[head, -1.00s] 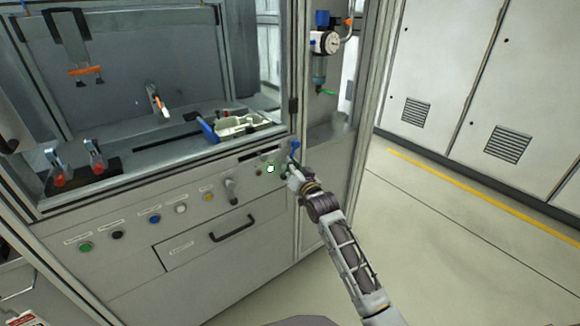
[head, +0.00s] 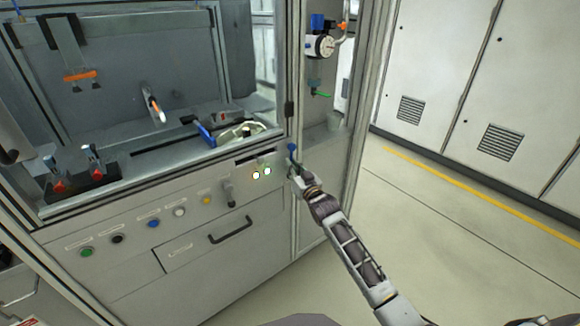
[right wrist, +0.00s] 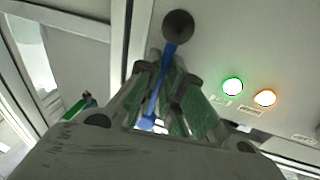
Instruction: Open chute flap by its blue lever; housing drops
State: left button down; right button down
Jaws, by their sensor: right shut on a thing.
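The blue lever (head: 291,148) stands at the right end of the machine's front panel. In the right wrist view the lever (right wrist: 168,62) shows as a blue rod with a dark round knob, lying between my fingers. My right gripper (head: 293,170) is shut on the lever below its knob; the gripper (right wrist: 165,95) also fills the lower middle of the right wrist view. A pale housing-like part (head: 243,131) lies at the right of the machine's deck, beside a blue piece (head: 205,134). I cannot make out the chute flap itself. My left gripper is out of view.
Two lit lamps (head: 262,173) sit left of the lever. A drawer handle (head: 231,230) and several buttons line the panel. A frame post (head: 293,100) rises above the lever. A gauge (head: 320,45) hangs behind. The floor to the right is clear.

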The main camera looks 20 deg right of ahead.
aim_at(295, 155)
jog(key=shift+w+d+r+n+t+y+p, duration=0.1)
jog(key=shift+w+d+n+t+y+p, duration=0.15)
jog(key=shift+d+n, duration=0.55)
jog(key=shift+w+d+r+n+y+p, duration=0.15)
jog(key=shift+d+n+y+p, duration=0.2)
jog(key=shift+n, duration=0.9)
jog(key=shift+w+d+n+t+y+p, duration=0.25)
jog(key=shift+d+n, duration=0.25)
jog(key=shift+n, duration=0.55)
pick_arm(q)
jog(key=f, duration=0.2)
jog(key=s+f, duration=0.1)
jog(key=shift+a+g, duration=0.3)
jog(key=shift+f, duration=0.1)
pick_arm(e)
jog(key=shift+d, duration=0.1)
jog(key=c, duration=1.5)
grip_release()
jog(key=shift+c, duration=0.2)
jog(key=shift+s, duration=0.15)
